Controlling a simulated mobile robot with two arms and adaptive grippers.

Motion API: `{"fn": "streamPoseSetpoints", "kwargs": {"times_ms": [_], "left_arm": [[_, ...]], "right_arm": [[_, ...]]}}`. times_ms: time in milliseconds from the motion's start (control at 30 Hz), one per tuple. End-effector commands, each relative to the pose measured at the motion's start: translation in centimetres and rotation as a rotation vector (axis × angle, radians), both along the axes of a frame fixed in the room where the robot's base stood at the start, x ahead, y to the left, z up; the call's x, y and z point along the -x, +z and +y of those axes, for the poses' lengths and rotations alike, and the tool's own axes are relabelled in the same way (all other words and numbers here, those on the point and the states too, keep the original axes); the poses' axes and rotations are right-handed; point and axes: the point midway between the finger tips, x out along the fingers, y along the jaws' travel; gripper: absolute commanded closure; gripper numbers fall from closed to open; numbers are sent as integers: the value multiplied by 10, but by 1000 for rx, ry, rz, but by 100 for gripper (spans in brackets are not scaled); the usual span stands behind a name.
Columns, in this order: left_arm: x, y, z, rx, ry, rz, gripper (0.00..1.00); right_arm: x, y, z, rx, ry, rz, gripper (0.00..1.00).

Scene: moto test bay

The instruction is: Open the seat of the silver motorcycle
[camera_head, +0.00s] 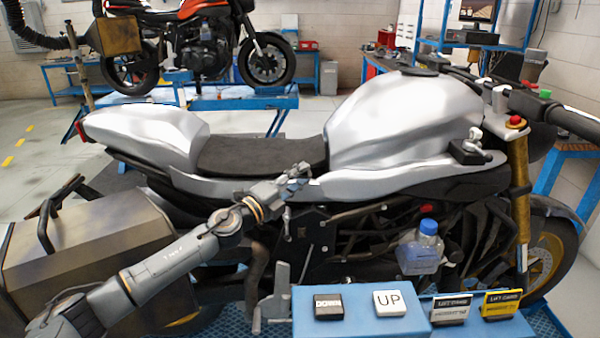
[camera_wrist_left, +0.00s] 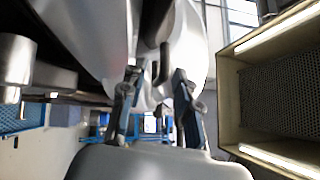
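The silver motorcycle (camera_head: 400,125) stands side-on across the head view, its tail to the left and its front wheel to the right. Its black seat (camera_head: 262,153) lies flat between the silver tail (camera_head: 145,130) and the silver tank, with no gap visible under it. My left gripper (camera_head: 292,178) is at the near side of the bike, by the seat's lower front edge. In the left wrist view my gripper's fingers (camera_wrist_left: 156,88) are spread apart, with silver bodywork (camera_wrist_left: 185,45) beyond them. Contact cannot be told. My right gripper is out of view.
A metal box (camera_head: 85,240) stands at the near left; a mesh-lined box shows in the wrist view (camera_wrist_left: 280,100). A blue panel (camera_head: 360,318) with DOWN and UP buttons is in front. A blue-capped bottle (camera_head: 424,245) is near the engine. An orange motorcycle (camera_head: 200,40) stands behind.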

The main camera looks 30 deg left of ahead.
Motion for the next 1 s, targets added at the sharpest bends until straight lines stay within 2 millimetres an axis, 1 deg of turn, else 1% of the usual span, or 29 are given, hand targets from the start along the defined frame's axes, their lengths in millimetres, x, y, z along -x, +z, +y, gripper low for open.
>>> {"fn": "streamPoseSetpoints", "kwargs": {"times_ms": [100,367,400,467,500,533,867,1000], "left_arm": [[-4,1,-1,-1,-1,-1,68],[-5,1,-2,-1,-1,0,68],[-5,1,-2,-1,-1,0,76],[-5,1,-2,-1,-1,0,89],[-5,1,-2,-1,-1,0,97],[-5,1,-1,-1,-1,0,100],[-5,4,-2,3,0,-5,100],[-5,11,-8,24,-1,-19,100]], "right_arm": [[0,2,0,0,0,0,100],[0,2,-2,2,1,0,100],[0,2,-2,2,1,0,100],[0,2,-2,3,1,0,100],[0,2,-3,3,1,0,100],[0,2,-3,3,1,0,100],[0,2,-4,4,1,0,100],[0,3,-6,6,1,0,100]]}}
